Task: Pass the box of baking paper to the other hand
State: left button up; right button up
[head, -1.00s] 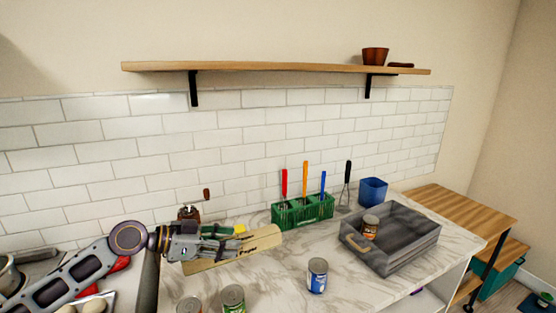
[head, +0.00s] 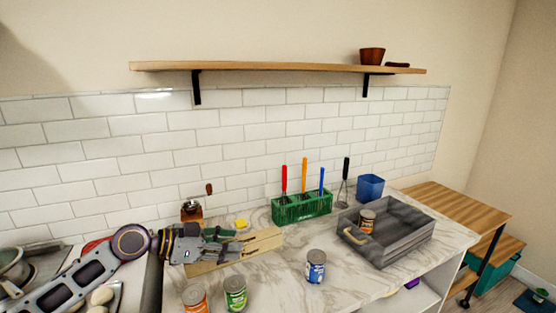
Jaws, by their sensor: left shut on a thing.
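The box of baking paper (head: 262,243) is a long, pale tan box with dark lettering, low over the marble counter at the left of the head view. My left gripper (head: 228,245) comes in from the left and is shut on the box. The gripper covers part of the box's upper side. Whether the box touches the counter is hard to tell. My right gripper is not in view.
Several cans stand on the counter (head: 350,287), among them a blue one (head: 316,266) and a green one (head: 235,293). A green utensil caddy (head: 302,206), a grey tray (head: 408,241) holding a can, a blue cup (head: 370,187) and a coffee grinder (head: 192,209) stand around. A shelf (head: 280,67) hangs above.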

aim_at(225, 241)
pick_arm(q)
jog(key=shift+s+d+f, duration=0.1)
jog(key=shift+d+f, duration=0.3)
jog(key=shift+f, duration=0.15)
jog(key=shift+w+d+f+n+t+y+b, duration=0.15)
jog(key=shift+w+f+n+t+y+b, duration=0.15)
jog(key=shift+f+n+t+y, duration=0.35)
jog(key=shift+w+n+t, duration=0.15)
jog(key=shift+n+t, duration=0.2)
jog(key=shift+w+a+f+n+t+y, duration=0.15)
jog(key=shift+w+a+n+t+y, duration=0.1)
jog(key=shift+w+n+t+y, duration=0.25)
jog(key=shift+w+a+n+t+y+b, duration=0.45)
jog(key=shift+n+t+y, duration=0.25)
jog(key=shift+n, duration=0.3)
jog(key=shift+w+a+r+n+t+y, duration=0.35)
jog(key=shift+a+n+t+y, duration=0.2)
jog(key=shift+n+y, duration=0.2)
jog(key=a+r+n+t+y, duration=0.2)
jog(key=a+r+n+y, duration=0.1)
jog(key=a+n+y, duration=0.3)
jog(key=shift+w+a+r+y+b, duration=0.25)
jog(key=shift+w+a+y+b, duration=0.25)
jog(key=shift+a, duration=0.1)
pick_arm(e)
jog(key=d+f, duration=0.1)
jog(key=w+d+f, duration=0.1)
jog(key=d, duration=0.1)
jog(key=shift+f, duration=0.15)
